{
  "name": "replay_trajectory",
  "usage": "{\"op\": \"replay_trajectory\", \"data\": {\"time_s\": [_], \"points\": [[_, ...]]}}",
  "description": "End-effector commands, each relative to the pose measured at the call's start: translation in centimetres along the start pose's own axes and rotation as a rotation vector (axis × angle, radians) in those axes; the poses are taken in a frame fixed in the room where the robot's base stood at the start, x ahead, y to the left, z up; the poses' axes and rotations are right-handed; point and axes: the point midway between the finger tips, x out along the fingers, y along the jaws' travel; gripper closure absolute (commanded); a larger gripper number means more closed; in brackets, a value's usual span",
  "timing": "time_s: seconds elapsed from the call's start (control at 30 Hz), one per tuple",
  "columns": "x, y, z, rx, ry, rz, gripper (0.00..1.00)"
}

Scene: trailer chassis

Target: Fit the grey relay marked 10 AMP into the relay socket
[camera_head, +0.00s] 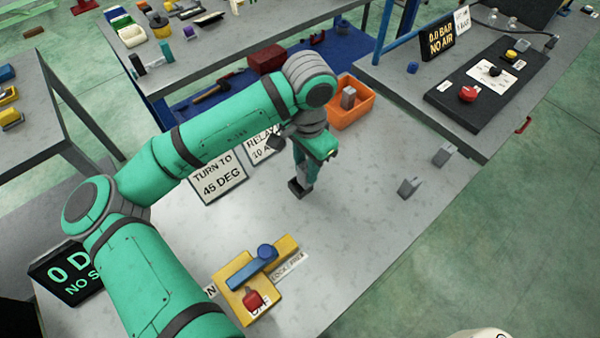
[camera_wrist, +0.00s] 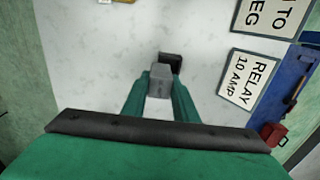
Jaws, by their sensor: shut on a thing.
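My gripper (camera_head: 305,178) is over the middle of the pale worktop, pointing down. In the wrist view its green fingers (camera_wrist: 160,92) are shut on a grey relay (camera_wrist: 160,80). No marking on the held relay can be read. A black block (camera_wrist: 171,62), apparently the relay socket, is just beyond the held relay; it also shows in the head view (camera_head: 296,188) by the fingertips. I cannot tell whether relay and socket touch. Other grey relays are one in the orange bin (camera_head: 348,97) and two on the worktop at right, a nearer one (camera_head: 409,187) and a farther one (camera_head: 445,155).
The sign RELAY 10 AMP (camera_wrist: 248,79) and the sign TURN TO 45 DEG (camera_head: 219,179) stand behind my gripper. A yellow fixture with a blue handle (camera_head: 252,268) sits at the front. A black panel with a red button (camera_head: 468,94) is at back right.

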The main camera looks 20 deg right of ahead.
Motion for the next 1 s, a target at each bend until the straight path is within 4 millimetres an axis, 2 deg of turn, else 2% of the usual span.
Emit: {"op": "replay_trajectory", "data": {"time_s": [0.27,0.33,0.53,0.9,0.93,1.0], "points": [[1.5,-1.5,0.4,-0.01,0.0,0.001,0.97],[2.1,-2.1,0.5,-0.013,-0.001,0.002,0.97],[4.8,-1.9,0.4,-0.01,0.0,0.002,0.97],[5.2,-1.7,0.2,-0.005,0.001,0.001,0.97],[5.2,-1.7,0.2,-0.005,0.001,0.001,0.72],[5.2,-1.7,0.2,-0.005,0.001,0.0,0.55]]}}
